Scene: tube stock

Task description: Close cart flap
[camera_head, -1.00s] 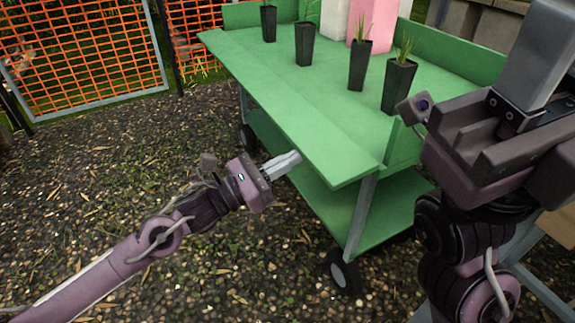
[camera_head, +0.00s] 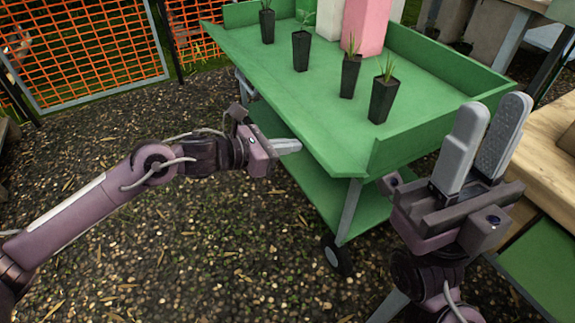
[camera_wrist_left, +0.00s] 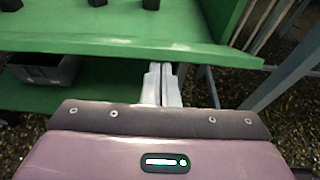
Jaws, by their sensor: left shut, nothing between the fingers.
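The green cart (camera_head: 335,110) stands in the middle of the head view. Its long side flap (camera_head: 258,85) faces my left arm and leans outward past the end wall (camera_head: 440,122). My left gripper (camera_head: 297,145) is shut and empty, its fingertips close to the flap's outer edge. In the left wrist view the shut fingers (camera_wrist_left: 162,82) lie just below the flap's edge (camera_wrist_left: 130,48); I cannot tell whether they touch it. My right gripper (camera_head: 492,104) is open and empty, fingers pointing up, in front of the cart's right end.
Several black plant pots (camera_head: 383,98) stand on the cart top, with pink (camera_head: 366,25) and white blocks behind. The lower shelf (camera_head: 385,205) holds a grey bin (camera_wrist_left: 42,72). A wooden bench (camera_head: 545,150) stands right. Orange fencing (camera_head: 85,45) is behind left; gravel at front left is free.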

